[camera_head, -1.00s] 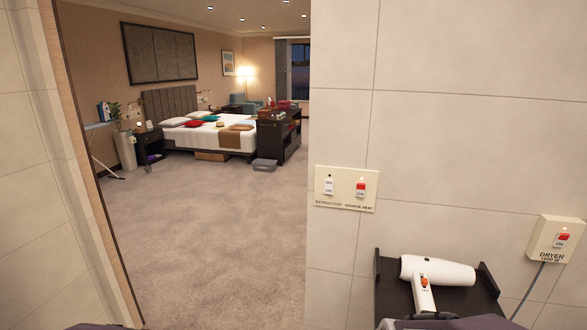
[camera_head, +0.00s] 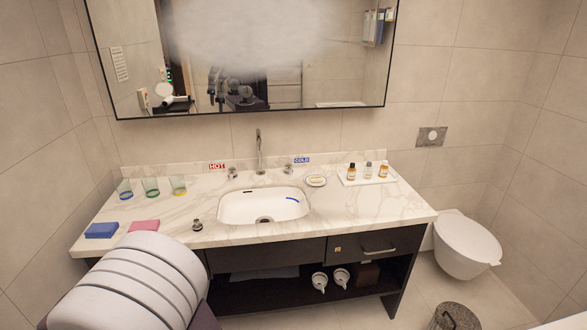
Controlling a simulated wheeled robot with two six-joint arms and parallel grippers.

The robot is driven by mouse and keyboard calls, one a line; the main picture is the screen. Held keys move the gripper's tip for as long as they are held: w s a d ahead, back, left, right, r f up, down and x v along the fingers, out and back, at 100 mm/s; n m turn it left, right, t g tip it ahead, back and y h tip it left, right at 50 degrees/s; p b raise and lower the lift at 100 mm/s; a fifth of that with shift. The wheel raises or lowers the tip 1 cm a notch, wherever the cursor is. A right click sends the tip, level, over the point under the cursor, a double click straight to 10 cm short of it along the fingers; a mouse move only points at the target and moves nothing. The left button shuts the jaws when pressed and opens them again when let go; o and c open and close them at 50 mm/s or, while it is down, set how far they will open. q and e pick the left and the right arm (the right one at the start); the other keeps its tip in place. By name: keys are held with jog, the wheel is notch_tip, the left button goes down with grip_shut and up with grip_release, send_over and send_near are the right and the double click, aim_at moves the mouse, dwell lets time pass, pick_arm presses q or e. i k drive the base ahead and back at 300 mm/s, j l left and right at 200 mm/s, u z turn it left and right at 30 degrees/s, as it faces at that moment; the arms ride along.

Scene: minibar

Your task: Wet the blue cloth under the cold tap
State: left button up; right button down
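The blue cloth (camera_head: 102,230) lies folded flat at the left front of the marble counter (camera_head: 365,212), just left of a folded pink cloth (camera_head: 143,226). The white basin (camera_head: 262,208) is set into the middle of the counter, with a metal spout (camera_head: 260,150) behind it. The cold tap (camera_head: 288,170) is right of the spout, by a blue COLD label (camera_head: 302,160). The hot tap (camera_head: 232,172) is left of it, by a red HOT label (camera_head: 217,166). A small curved blue item (camera_head: 292,200) shows in the basin. Neither of my grippers is in view.
Coloured glasses (camera_head: 150,187) stand at the counter's left back. A soap dish (camera_head: 316,181) and bottle tray (camera_head: 370,178) stand at right. The toilet (camera_head: 466,245) and a bin (camera_head: 455,317) are further right. A large pale ribbed form (camera_head: 140,285) blocks the lower left foreground.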

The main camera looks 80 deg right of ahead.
aim_at(288, 167)
jog(key=z, duration=2.7)
